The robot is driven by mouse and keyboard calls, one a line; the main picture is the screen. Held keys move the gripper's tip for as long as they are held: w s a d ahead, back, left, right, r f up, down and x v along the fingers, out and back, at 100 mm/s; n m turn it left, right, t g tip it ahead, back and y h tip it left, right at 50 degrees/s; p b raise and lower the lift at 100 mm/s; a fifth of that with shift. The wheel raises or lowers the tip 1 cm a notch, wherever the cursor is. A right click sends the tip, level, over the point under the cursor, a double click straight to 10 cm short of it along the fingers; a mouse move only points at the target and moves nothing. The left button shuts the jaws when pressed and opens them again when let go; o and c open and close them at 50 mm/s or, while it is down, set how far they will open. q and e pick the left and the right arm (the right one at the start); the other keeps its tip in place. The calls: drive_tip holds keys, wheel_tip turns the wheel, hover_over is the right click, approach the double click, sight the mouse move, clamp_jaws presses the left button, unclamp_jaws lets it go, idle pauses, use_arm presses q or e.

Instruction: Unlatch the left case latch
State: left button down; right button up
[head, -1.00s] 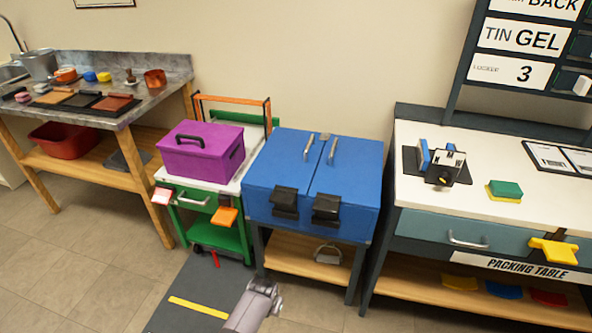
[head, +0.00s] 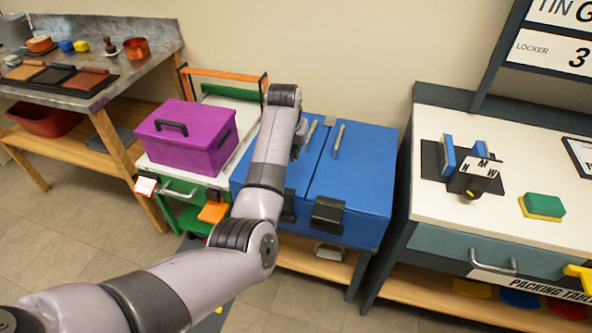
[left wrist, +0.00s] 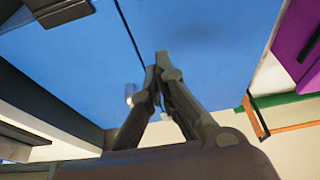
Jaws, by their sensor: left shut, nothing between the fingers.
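The blue case (head: 352,188) has two lids, each with a bar handle and a black front latch. The left case latch (head: 289,206) is mostly hidden behind my left arm; only its right edge shows. The right latch (head: 328,214) is in plain view and also shows at the upper left of the left wrist view (left wrist: 62,8). My left gripper (left wrist: 154,68) is shut and empty above the case lids, near the seam and handles. In the head view my arm mostly hides it. I cannot tell whether it touches the case. My right gripper is not in view.
A purple box (head: 186,139) sits on the green cart left of the case, with an orange rail (head: 222,74) behind it. The packing table (head: 431,198) stands close on the right, holding a black-and-white device and a green-yellow block. Open floor lies in front.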

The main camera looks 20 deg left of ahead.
use_arm(q)
hover_over(295, 183)
drive_tip(key=w, duration=0.1)
drive_tip(key=f, duration=0.5)
drive_tip(key=shift+w+f+b, duration=0.2)
drive_tip(key=shift+b, duration=0.15)
drive_tip(key=b+x, duration=0.1)
drive_tip(key=x, duration=0.3)
drive_tip(key=shift+f, duration=0.15)
drive_tip(key=shift+s+p, duration=0.25)
drive_tip(key=shift+p, duration=0.1)
drive_tip(key=shift+s+p, duration=0.45)
drive_tip(key=shift+s, duration=0.3)
drive_tip(key=shift+s+p, duration=0.3)
drive_tip(key=shift+s, duration=0.6)
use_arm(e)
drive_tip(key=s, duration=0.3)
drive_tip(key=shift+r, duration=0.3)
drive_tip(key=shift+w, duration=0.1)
